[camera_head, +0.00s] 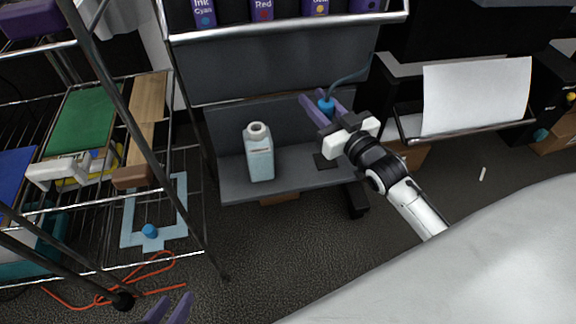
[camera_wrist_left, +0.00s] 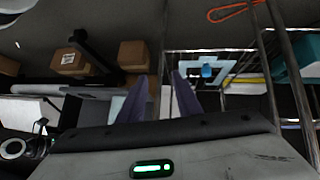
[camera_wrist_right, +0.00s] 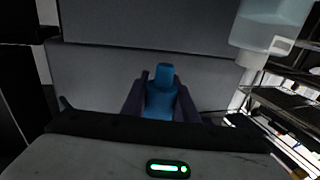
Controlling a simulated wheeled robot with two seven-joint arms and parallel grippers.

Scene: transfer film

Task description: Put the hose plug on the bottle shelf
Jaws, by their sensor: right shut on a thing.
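My right gripper (camera_head: 316,107) is shut on the blue hose plug (camera_head: 326,105), with a thin blue hose rising from it. In the right wrist view the plug (camera_wrist_right: 162,92) stands upright between the fingers, in front of a grey panel.
A dark square (camera_head: 326,160) lies on the shelf right of the bottle. Ink boxes (camera_head: 262,10) stand on the rack above. An orange cord (camera_head: 120,286) lies on the floor.

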